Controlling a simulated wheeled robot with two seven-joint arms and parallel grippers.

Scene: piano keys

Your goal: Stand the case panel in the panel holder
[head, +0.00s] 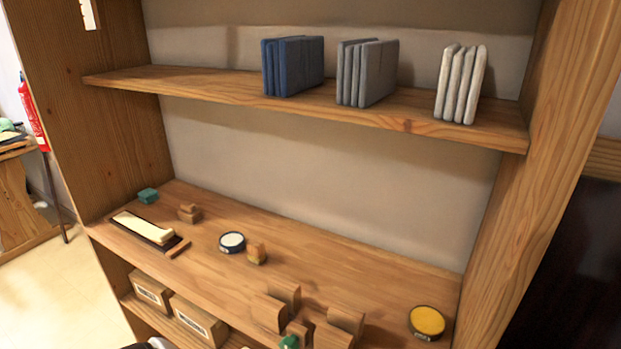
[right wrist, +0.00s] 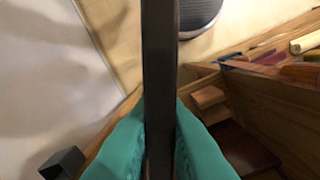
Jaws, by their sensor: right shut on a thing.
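The case panel (right wrist: 160,60) shows edge-on in the right wrist view as a long dark upright strip. My right gripper (right wrist: 160,115) is shut on it, with a teal finger on each side. A group of upright wooden blocks (head: 345,320) stands at the front of the lower shelf in the head view; it may be the panel holder, but I cannot tell for sure. The panel and my right gripper cannot be made out in the head view. My left gripper is not in view.
The lower shelf (head: 370,280) carries a yellow-topped round tin (head: 427,321), a white-topped tin (head: 232,242), small wooden blocks (head: 189,213) and a dark tray (head: 146,229). Blue (head: 293,66), grey (head: 366,73) and white (head: 460,84) slabs stand on the upper shelf.

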